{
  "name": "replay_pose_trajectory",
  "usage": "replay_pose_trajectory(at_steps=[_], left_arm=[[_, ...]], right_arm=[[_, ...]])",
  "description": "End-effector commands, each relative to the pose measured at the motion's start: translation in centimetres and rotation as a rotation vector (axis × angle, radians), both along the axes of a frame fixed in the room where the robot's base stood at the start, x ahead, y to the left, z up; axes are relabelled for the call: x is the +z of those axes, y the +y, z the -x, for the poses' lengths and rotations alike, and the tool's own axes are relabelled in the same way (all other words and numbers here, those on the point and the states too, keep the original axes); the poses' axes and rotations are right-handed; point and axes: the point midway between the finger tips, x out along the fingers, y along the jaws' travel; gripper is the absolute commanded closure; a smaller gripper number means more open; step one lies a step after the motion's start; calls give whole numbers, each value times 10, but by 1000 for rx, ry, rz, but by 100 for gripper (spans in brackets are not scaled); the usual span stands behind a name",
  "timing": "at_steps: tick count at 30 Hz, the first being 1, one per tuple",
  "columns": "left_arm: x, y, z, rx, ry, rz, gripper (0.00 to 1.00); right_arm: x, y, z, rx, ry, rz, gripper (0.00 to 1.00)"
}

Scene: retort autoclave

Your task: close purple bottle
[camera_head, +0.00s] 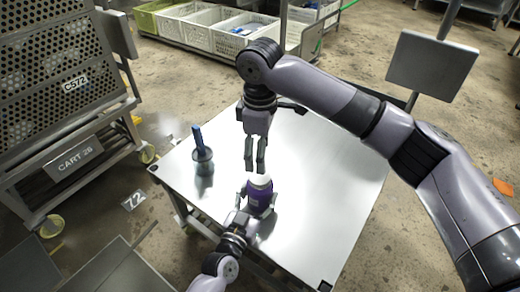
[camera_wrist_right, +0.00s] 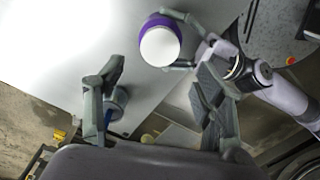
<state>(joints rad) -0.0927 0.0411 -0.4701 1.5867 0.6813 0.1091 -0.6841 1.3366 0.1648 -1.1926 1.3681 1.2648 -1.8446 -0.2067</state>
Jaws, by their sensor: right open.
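The purple bottle (camera_head: 260,197) stands upright near the front edge of the metal table. Its white top (camera_head: 261,182) shows round in the right wrist view (camera_wrist_right: 160,47); I cannot tell if it is fully seated. My left gripper (camera_head: 257,199) has its fingers on both sides of the bottle, around its body; it also shows in the right wrist view (camera_wrist_right: 178,42). My right gripper (camera_head: 256,168) points down just above and behind the bottle. Its fingers are apart and empty in the right wrist view (camera_wrist_right: 158,88), with the white top beyond them.
A blue-handled tool in a grey-green round base (camera_head: 203,160) stands on the table's left side. The table (camera_head: 325,185) is clear to the right. A perforated cart (camera_head: 65,85) stands at left. White crates (camera_head: 236,35) sit on a rack at the back.

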Motion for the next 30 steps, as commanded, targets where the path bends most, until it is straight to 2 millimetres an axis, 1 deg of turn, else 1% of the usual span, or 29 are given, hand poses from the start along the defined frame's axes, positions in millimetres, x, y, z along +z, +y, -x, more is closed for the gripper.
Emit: replay_pose_trajectory(at_steps=[9, 13, 17, 24, 30], left_arm=[[0, 0, 0, 0, 0, 0, 100], [0, 0, 0, 0, 0, 0, 100], [0, 0, 0, 0, 0, 0, 100], [0, 0, 0, 0, 0, 0, 100], [0, 0, 0, 0, 0, 0, 100]], right_arm=[[0, 0, 0, 14, 1, 0, 37], [-5, 0, 0, 13, 2, 0, 37], [-21, -1, 0, 12, 2, 1, 37], [-59, -1, 1, 12, 4, 2, 37], [-76, -1, 0, 12, 1, 1, 37]])
